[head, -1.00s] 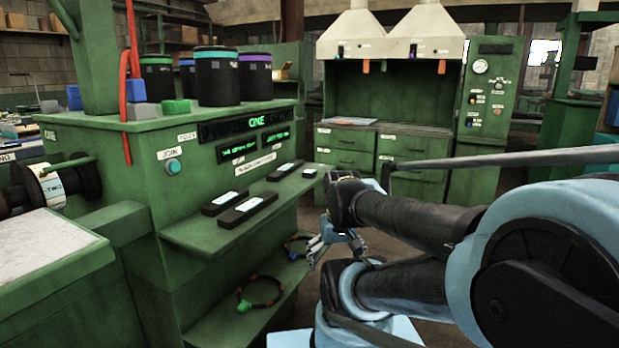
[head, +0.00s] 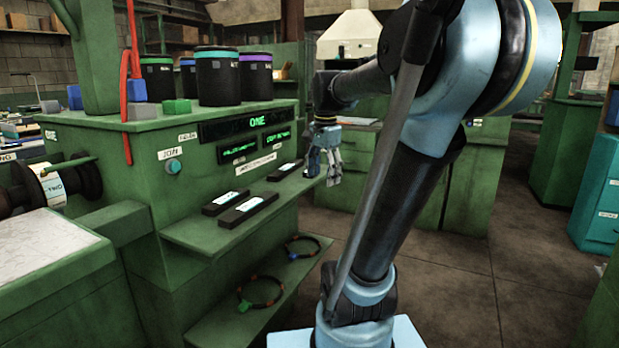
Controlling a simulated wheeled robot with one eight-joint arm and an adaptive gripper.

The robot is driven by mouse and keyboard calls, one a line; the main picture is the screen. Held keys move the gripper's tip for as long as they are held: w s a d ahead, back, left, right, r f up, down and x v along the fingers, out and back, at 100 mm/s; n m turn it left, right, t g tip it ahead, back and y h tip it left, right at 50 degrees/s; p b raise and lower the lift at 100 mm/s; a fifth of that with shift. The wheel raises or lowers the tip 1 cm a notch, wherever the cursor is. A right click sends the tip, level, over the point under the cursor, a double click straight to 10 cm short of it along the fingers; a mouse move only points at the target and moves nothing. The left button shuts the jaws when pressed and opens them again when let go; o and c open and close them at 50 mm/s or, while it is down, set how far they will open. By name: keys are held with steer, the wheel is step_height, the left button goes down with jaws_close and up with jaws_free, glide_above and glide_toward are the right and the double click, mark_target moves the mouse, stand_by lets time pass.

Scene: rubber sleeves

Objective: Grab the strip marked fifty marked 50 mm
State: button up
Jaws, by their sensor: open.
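Several black strips with pale labels lie on the green machine's narrow ledge (head: 190,232). Two lie side by side at the near end: the left strip (head: 222,203) and a longer strip (head: 249,209). A third strip (head: 285,171) lies farther along. The labels are too small to read, so I cannot tell which is marked 50 mm. My gripper (head: 324,173) is open and points down at the ledge's far end, just right of the third strip. It hides that end of the ledge. I see nothing between its fingers.
A lower shelf holds two dark rings, one with a green tag (head: 260,291) and one with a blue tag (head: 303,247). Black canisters (head: 218,76) stand on top of the machine. The floor (head: 520,235) to the right is open.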

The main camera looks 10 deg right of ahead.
steer(key=w+a+r+m+g, duration=0.1)
steer(key=w+r+m, duration=0.5)
steer(key=w, duration=0.4)
steer(key=w+r+m, duration=0.6)
steer(key=w+m, duration=0.1)
steer(key=w, duration=0.4)
step_height(320, 180, down, 12)
steer(key=shift+s+f, duration=0.1)
steer(key=shift+s, duration=0.05)
steer(key=shift+d+f, duration=0.2)
steer(key=shift+f, duration=2.35)
steer(key=c, duration=0.9)
